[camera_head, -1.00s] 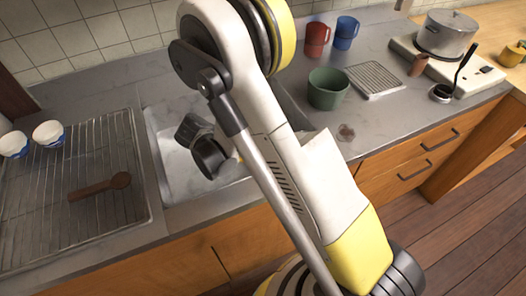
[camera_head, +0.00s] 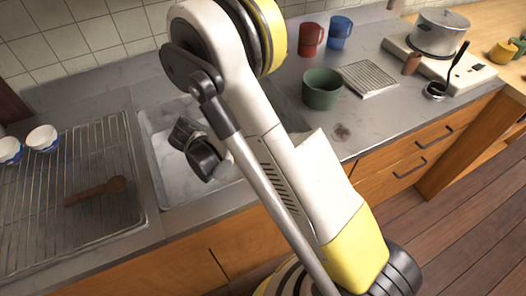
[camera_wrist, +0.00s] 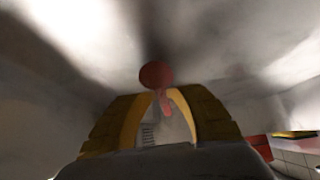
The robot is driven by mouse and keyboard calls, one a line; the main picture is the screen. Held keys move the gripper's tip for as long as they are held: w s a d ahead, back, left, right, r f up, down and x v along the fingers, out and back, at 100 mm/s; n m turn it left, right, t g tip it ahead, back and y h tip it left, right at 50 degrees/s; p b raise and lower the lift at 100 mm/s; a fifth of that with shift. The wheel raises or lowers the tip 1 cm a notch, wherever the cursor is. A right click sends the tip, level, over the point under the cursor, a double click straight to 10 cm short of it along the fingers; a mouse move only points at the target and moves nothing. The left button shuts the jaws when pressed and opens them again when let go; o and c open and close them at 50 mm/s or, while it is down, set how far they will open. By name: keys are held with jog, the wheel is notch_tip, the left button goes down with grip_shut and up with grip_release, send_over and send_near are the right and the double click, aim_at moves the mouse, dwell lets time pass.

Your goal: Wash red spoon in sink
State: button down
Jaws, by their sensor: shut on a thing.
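My gripper (camera_head: 196,150) is down in the metal sink (camera_head: 165,178), left of my arm, in the head view. In the wrist view my gripper (camera_wrist: 163,96) is shut on the red spoon (camera_wrist: 156,74). The spoon's rounded red end sticks out past the fingertips, and part of its handle shows between the yellow-edged fingers. Pale grey sink surfaces surround it there. The spoon is hidden in the head view. I cannot tell whether it touches the sink, and no running water is clear.
A drying rack (camera_head: 60,150) left of the sink holds a brown wooden spoon (camera_head: 95,191) and two small bowls (camera_head: 41,138). A green pot (camera_head: 322,88), a red mug (camera_head: 311,39), a blue mug (camera_head: 340,33) and a stove with a saucepan (camera_head: 438,34) stand to the right.

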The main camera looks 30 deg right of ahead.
jog(key=shift+d, duration=0.2)
notch_tip(320, 180, up, 15)
jog(key=p, duration=0.9)
jog(key=shift+f, duration=0.2)
dwell(1.7)
notch_tip(320, 180, up, 5)
jog(key=p, duration=0.3)
